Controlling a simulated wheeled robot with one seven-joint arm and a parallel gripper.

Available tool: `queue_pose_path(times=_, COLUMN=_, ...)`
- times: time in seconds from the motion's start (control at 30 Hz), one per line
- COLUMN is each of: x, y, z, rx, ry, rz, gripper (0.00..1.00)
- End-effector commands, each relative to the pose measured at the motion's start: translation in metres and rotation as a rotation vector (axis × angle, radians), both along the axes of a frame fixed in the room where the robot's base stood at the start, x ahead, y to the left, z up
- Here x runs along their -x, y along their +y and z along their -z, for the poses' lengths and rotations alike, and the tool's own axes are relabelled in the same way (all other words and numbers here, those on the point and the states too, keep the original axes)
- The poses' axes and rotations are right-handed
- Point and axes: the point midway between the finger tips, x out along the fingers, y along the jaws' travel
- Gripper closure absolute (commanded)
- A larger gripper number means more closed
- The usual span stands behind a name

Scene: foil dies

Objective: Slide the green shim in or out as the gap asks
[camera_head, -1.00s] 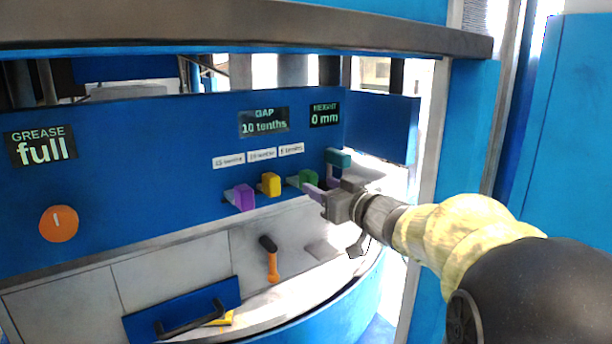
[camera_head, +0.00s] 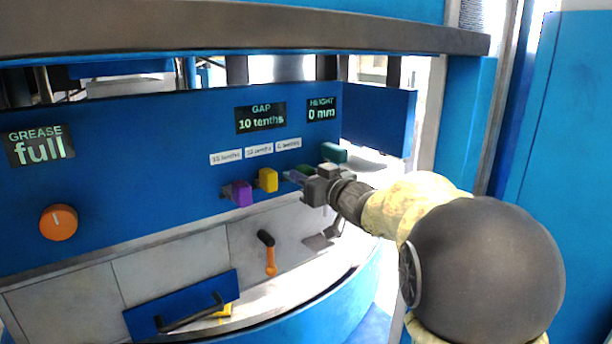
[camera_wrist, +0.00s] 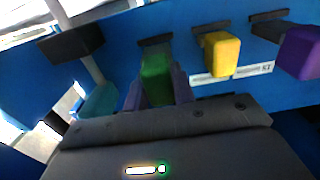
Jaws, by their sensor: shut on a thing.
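The green shim (camera_wrist: 156,76) sticks out of its slot in the blue panel. My gripper (camera_wrist: 157,92) is shut on it, with one purple finger on each side in the wrist view. In the head view my gripper (camera_head: 296,178) is at the panel and hides most of the green shim (camera_head: 305,168). The yellow shim (camera_head: 267,180) and purple shim (camera_head: 241,194) stick out to the left of it. The GAP display (camera_head: 261,117) reads 10 tenths.
The HEIGHT display (camera_head: 321,110) reads 0 mm and the GREASE display (camera_head: 40,146) reads full. A teal block (camera_head: 333,152) is close right of my gripper. An orange knob (camera_head: 58,222), an orange-handled lever (camera_head: 269,255) and a blue plate with a black handle (camera_head: 190,315) are lower left.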

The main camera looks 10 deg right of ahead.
Motion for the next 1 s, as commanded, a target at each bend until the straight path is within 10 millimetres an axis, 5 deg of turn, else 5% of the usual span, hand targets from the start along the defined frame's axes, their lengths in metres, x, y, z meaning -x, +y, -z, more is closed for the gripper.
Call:
queue_pose_path(times=0.4, x=-0.03, y=0.012, z=-0.001, rx=0.0, ry=0.0, rz=0.0, gripper=1.0)
queue_pose_path(times=0.7, x=-0.032, y=0.013, z=-0.001, rx=-0.001, ry=-0.003, rz=0.0, gripper=1.0)
queue_pose_path(times=0.73, x=-0.032, y=0.013, z=-0.002, rx=-0.001, ry=-0.003, rz=0.0, gripper=0.69)
queue_pose_path(times=0.8, x=-0.032, y=0.013, z=-0.001, rx=-0.001, ry=-0.003, rz=0.0, gripper=0.55)
queue_pose_path(times=1.0, x=-0.032, y=0.013, z=-0.001, rx=0.0, ry=-0.001, rz=0.0, gripper=0.53)
